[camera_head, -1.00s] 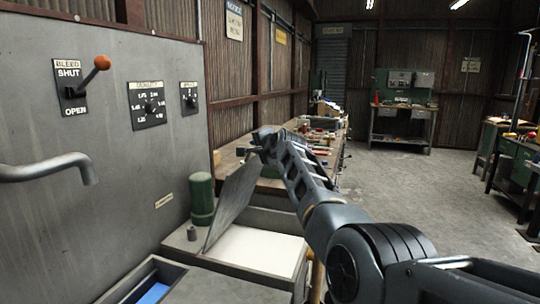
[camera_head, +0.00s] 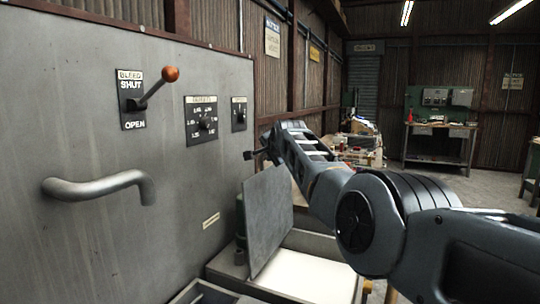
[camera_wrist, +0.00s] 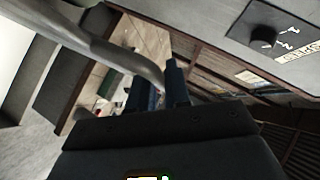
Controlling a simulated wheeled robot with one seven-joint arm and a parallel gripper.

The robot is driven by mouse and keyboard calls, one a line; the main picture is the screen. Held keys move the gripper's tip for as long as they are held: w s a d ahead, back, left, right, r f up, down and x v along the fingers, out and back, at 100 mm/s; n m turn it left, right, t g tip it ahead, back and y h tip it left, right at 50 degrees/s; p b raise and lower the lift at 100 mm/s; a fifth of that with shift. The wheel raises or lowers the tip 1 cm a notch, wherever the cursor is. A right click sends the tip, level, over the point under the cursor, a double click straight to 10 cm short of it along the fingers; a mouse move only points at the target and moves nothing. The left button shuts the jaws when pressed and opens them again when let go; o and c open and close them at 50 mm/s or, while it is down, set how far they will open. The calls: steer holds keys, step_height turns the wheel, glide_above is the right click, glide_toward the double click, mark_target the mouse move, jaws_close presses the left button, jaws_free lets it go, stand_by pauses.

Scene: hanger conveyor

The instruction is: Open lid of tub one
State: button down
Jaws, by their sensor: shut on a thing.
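The lid (camera_head: 268,218) of the tub is a flat grey plate standing steeply tilted up at the tub's left side. The open tub (camera_head: 345,250) beneath it has a pale inside. My gripper (camera_head: 258,153) is at the lid's upper edge and is shut on it; the arm hides part of this contact. In the wrist view, the two dark fingers (camera_wrist: 158,90) close where a bent grey bar (camera_wrist: 108,50) ends between them. I cannot tell how that bar joins the lid.
A grey panel (camera_head: 90,190) with an orange-knobbed lever (camera_head: 155,85), dials (camera_head: 205,122) and a bent pipe (camera_head: 100,187) stands at the left. A second tub (camera_head: 205,294) is at the bottom edge. A green cylinder (camera_head: 240,215) is partly hidden behind the lid. A cluttered bench (camera_head: 360,150) lies beyond.

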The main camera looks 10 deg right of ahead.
steer(key=c, duration=1.2)
jaws_free()
steer(key=shift+s, duration=0.1)
steer(key=b+v, duration=0.1)
steer(key=v, duration=0.6)
steer(key=shift+s+r, duration=0.2)
steer(key=shift+s, duration=0.05)
steer(key=shift+s, duration=0.1)
